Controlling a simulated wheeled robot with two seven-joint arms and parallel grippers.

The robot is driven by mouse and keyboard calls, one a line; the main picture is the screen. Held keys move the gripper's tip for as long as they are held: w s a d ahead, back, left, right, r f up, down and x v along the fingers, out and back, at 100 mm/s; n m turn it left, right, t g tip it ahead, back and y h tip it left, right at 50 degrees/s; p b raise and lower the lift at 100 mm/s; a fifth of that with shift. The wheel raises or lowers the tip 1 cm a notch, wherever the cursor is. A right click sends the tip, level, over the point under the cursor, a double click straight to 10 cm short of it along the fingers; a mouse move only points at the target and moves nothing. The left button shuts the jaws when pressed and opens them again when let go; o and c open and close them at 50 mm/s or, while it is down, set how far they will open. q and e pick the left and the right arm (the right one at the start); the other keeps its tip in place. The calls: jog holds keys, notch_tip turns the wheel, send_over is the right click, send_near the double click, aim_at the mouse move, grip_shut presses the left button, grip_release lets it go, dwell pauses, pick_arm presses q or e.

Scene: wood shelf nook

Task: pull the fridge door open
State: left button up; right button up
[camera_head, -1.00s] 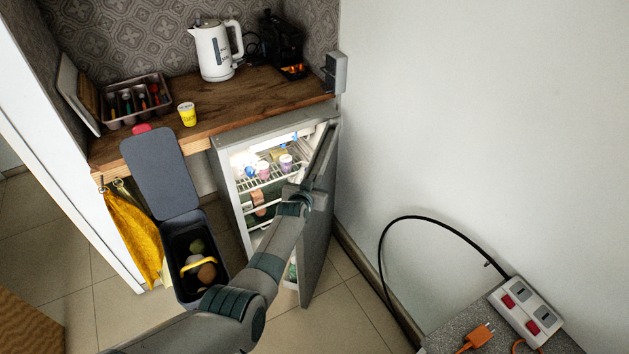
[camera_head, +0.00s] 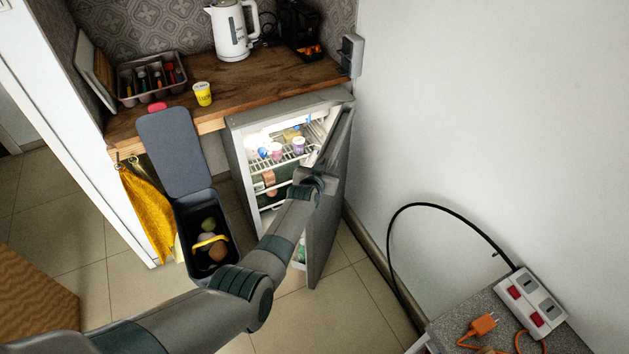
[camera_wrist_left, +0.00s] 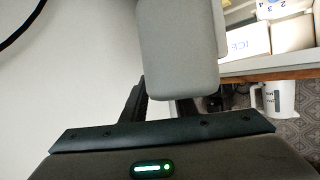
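The fridge (camera_head: 240,150) stands under the wooden counter, and its inside is lit. Its grey door (camera_head: 327,215) stands ajar, swung outward on the right side. My left arm reaches across from the lower left, and my left gripper (camera_head: 318,182) is at the upper part of the door. In the left wrist view, its two dark fingers (camera_wrist_left: 160,108) are apart at their bases. A rounded light-grey piece (camera_wrist_left: 180,55), likely part of the door, hides the fingertips, so a grip on it cannot be confirmed. My right gripper is out of view.
A dark bin (camera_head: 190,215) with its lid up stands left of the fridge, beside a yellow cloth (camera_head: 148,210). A power strip (camera_head: 532,300) lies lower right. A wall bounds the door's right side.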

pick_arm(q)
jog(key=p+v, duration=0.5)
jog(key=shift+w+r+p, duration=0.1)
jog(key=shift+r+p, duration=0.1)
jog(key=shift+p, duration=0.15)
jog(key=p+v, duration=0.1)
jog(key=v, duration=0.2)
jog(key=shift+f, duration=0.1)
jog(key=shift+s, duration=0.5)
jog(key=v, duration=0.7)
jog(key=shift+s+r, duration=0.2)
jog(key=shift+s, duration=0.15)
jog(key=shift+a, duration=0.1)
